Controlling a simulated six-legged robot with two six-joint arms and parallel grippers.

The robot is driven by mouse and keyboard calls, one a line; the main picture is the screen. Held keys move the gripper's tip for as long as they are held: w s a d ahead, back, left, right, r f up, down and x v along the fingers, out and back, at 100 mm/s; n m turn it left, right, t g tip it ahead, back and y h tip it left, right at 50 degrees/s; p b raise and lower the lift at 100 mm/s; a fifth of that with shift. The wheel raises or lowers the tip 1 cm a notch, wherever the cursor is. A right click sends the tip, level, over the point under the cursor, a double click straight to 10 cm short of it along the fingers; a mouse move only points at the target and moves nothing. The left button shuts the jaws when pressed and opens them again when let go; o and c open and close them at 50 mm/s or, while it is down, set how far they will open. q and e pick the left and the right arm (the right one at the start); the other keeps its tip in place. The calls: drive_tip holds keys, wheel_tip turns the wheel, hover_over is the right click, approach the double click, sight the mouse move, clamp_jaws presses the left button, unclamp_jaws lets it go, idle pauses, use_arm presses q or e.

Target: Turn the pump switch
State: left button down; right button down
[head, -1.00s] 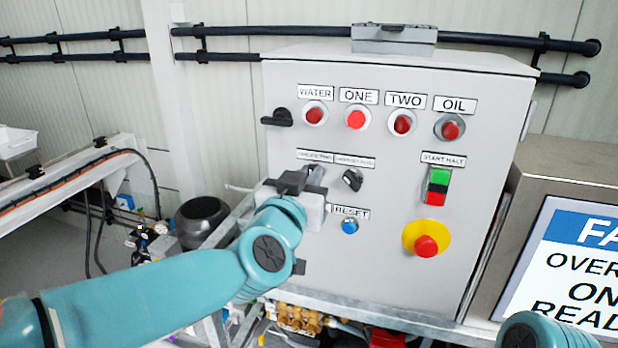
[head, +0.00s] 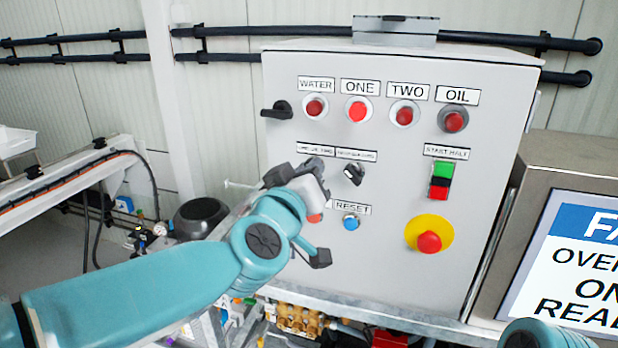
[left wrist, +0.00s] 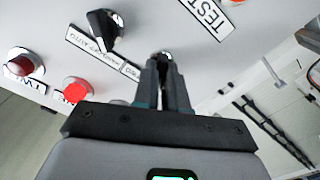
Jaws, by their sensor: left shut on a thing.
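The grey control panel (head: 400,270) stands in front of me in the head view. My left gripper (head: 316,166) is at the left of two rotary switches in its middle row, mostly hiding that switch. In the left wrist view, the fingers (left wrist: 166,88) are closed on the small dark rotary switch (left wrist: 164,56). The gripper is tilted in the head view. The other rotary switch (head: 353,174) is free, a black and grey knob just to the right; it also shows in the left wrist view (left wrist: 103,28). The small labels above both are hard to read.
Near the gripper are a blue RESET button (head: 351,222) and a partly hidden red button (head: 314,217). Red lamps line the top row. A green and red START HALT switch (head: 440,181) and red emergency stop (head: 429,242) are at right. A warning sign (head: 575,260) stands further right.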

use_arm(q)
drive_tip(key=shift+a+r+n+b, duration=0.1)
drive_tip(key=shift+n+b, duration=0.4)
drive_tip(key=shift+n, duration=1.1)
drive_tip(key=c, duration=1.2)
unclamp_jaws()
drive_tip(key=v, duration=1.6)
drive_tip(key=shift+s+b, duration=0.2)
drive_tip(key=shift+b, duration=0.1)
